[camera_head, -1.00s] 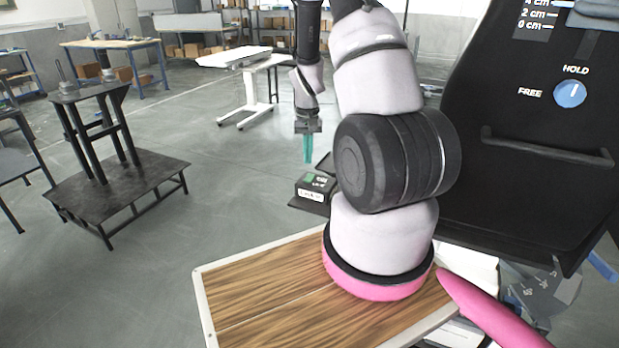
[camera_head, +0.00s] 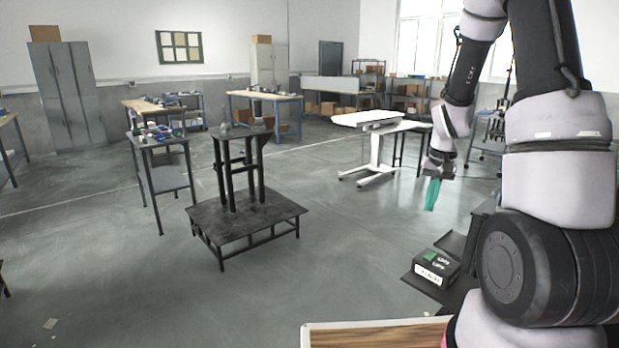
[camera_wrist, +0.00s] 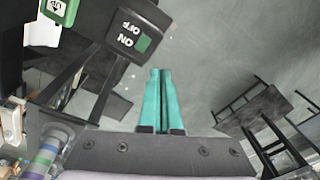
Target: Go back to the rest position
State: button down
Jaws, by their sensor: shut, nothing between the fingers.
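My gripper (camera_head: 432,194) hangs from my arm at the right of the head view, its teal fingers pointing down. In the wrist view the two teal fingers (camera_wrist: 162,100) lie side by side, shut, with nothing between them. A black box with a green switch (camera_head: 436,267) stands below and close to the gripper in the head view. In the wrist view the box, marked ON and OFF (camera_wrist: 122,38), is at the upper left of the fingers and apart from them.
A dark lift column on a low platform (camera_head: 247,222) stands left of centre. A white adjustable table (camera_head: 368,119) is behind the gripper. A small side table (camera_head: 157,140) and workbenches (camera_head: 265,95) stand farther back. Grey floor between them is open.

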jog(key=s+a+r+t+y, duration=0.1)
jog(key=s+a+r+t, duration=0.15)
jog(key=r, duration=0.65)
jog(key=s+a+r+t, duration=0.1)
jog(key=s+a+r, duration=0.3)
jog(key=r, duration=0.5)
jog(key=s+a+r+t, duration=0.2)
jog(key=s+a+r, duration=0.2)
jog(key=s+r, duration=0.5)
jog(key=s, duration=0.4)
jog(key=shift+a+r+y, duration=0.2)
jog(key=shift+r+y, duration=0.2)
jog(key=shift+s+t, duration=0.1)
jog(key=shift+t, duration=0.15)
